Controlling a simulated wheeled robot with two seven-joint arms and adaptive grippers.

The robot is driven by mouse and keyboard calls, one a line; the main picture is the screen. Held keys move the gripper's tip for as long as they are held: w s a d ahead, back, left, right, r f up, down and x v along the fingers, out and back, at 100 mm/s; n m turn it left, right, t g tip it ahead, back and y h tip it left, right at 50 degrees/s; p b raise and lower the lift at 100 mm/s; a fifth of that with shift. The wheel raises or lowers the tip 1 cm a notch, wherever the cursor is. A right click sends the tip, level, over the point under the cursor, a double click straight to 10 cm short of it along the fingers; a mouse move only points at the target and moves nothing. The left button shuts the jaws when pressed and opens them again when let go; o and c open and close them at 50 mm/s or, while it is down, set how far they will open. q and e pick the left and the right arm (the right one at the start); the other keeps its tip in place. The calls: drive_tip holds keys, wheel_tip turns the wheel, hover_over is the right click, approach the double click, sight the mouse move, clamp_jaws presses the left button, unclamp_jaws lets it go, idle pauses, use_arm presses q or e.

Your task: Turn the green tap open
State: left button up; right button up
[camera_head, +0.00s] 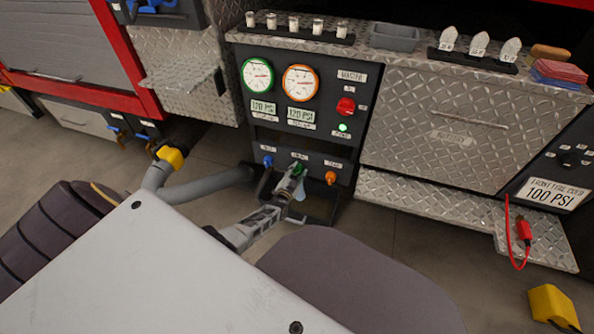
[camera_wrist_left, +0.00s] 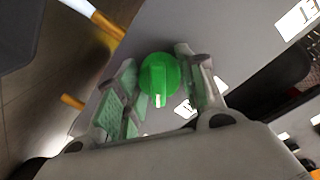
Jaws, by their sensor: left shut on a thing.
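The green tap (camera_head: 299,169) is the middle one of a row of three on the black pump panel (camera_head: 318,163), below the gauges. My left gripper (camera_head: 291,180) reaches up to it from below and partly covers it. In the left wrist view the round green knob of the tap (camera_wrist_left: 160,74) lies between the two fingers of the left gripper (camera_wrist_left: 160,90), with a small white mark at its lower edge. The left gripper is shut on the tap. My right gripper is not in view.
A blue tap (camera_head: 267,160) and an orange tap (camera_head: 331,177) flank the green one closely. Two gauges, a red knob (camera_head: 345,106) and a lit green lamp (camera_head: 343,127) are above. A grey hose (camera_head: 210,184) lies left. A diamond-plate ledge (camera_head: 430,205) juts out right.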

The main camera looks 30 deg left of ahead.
use_arm(q)
drive_tip(key=m, duration=0.4)
drive_tip(key=shift+p, duration=0.4)
drive_tip(key=m, duration=0.2)
drive_tip(key=shift+d+m, duration=0.1)
drive_tip(key=shift+m, duration=0.6)
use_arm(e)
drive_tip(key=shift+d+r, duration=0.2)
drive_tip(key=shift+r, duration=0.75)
use_arm(q)
drive_tip(key=shift+y, duration=0.4)
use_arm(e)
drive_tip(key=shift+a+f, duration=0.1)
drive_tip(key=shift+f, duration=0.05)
use_arm(q)
drive_tip(key=o, duration=1)
drive_tip(key=shift+s, duration=0.1)
